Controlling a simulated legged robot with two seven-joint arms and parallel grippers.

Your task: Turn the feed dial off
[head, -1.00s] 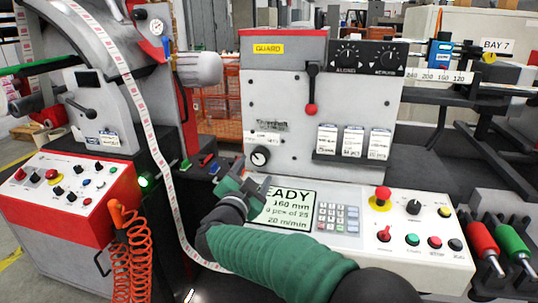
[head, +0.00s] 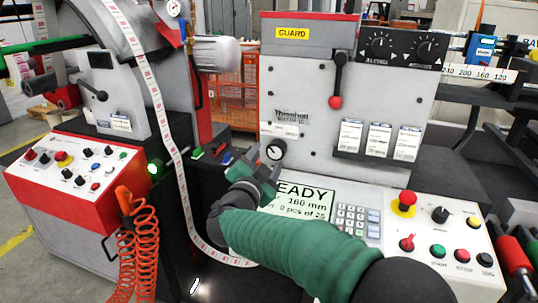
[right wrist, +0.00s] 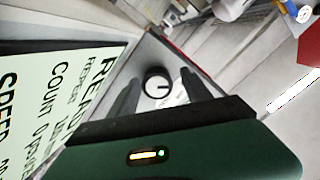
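A small round dial (head: 276,150), black with a white face, sits low on the left of the grey guard panel, under a small white label too small to read; I take it for the feed dial. My right gripper (head: 262,170) is just below and left of it in the head view. In the right wrist view the dial (right wrist: 158,87) shows between the two dark fingertips (right wrist: 162,88), which are spread apart. A gap seems to remain around the dial; contact cannot be told. My left gripper is not in view.
A sloped console with a READY screen (head: 302,202), keypad (head: 356,220) and red stop button (head: 404,203) lies under my right arm. A paper web (head: 170,130) runs down at left. A red-knobbed lever (head: 337,85) hangs above right of the dial.

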